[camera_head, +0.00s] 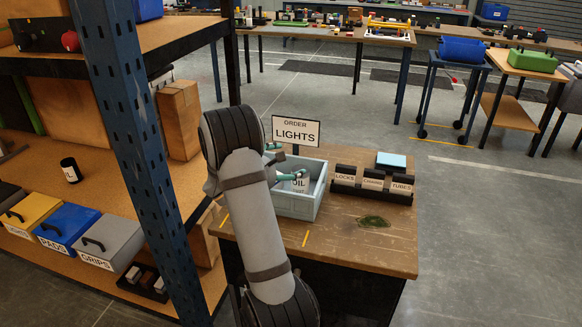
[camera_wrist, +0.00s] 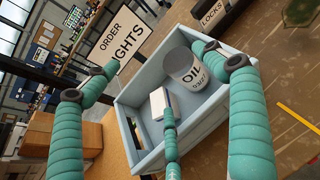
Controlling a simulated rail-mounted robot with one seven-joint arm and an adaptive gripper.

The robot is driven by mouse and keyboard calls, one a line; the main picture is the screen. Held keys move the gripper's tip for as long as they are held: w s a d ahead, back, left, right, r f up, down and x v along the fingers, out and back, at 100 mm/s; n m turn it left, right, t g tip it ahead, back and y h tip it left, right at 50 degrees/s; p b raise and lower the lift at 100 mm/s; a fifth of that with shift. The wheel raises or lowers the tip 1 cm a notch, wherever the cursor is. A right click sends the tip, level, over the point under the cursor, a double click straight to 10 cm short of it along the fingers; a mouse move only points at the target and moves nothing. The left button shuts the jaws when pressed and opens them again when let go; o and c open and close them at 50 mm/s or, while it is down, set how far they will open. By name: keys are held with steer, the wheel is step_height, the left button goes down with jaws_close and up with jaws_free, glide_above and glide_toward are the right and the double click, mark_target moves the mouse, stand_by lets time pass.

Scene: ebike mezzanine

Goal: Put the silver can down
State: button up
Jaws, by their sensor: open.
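The silver can (camera_wrist: 187,70), marked OIL, is inside the light blue crate (camera_wrist: 143,60) on the wooden table. In the head view the can (camera_head: 300,185) is partly hidden by my arm and gripper. My gripper (camera_wrist: 170,82) has its green fingers spread wide in the wrist view. One finger is just right of the can, one is far to the left, and the third points into the crate. I cannot tell whether any finger touches the can. In the head view my gripper (camera_head: 288,170) is over the crate (camera_head: 318,192).
A small white box (camera_wrist: 160,104) is also in the crate. An ORDER LIGHTS sign (camera_head: 296,131) stands behind it. A dark labelled bin row (camera_head: 345,189) is to its right. The table's front right (camera_head: 385,245) is mostly clear. A blue rack post (camera_head: 130,130) stands left of my arm.

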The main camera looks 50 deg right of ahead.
steer(key=v, duration=0.3)
steer(key=shift+s+a+r, duration=0.1)
steer(key=shift+a, duration=0.2)
steer(key=shift+o, duration=0.8)
steer(key=shift+c, duration=0.6)
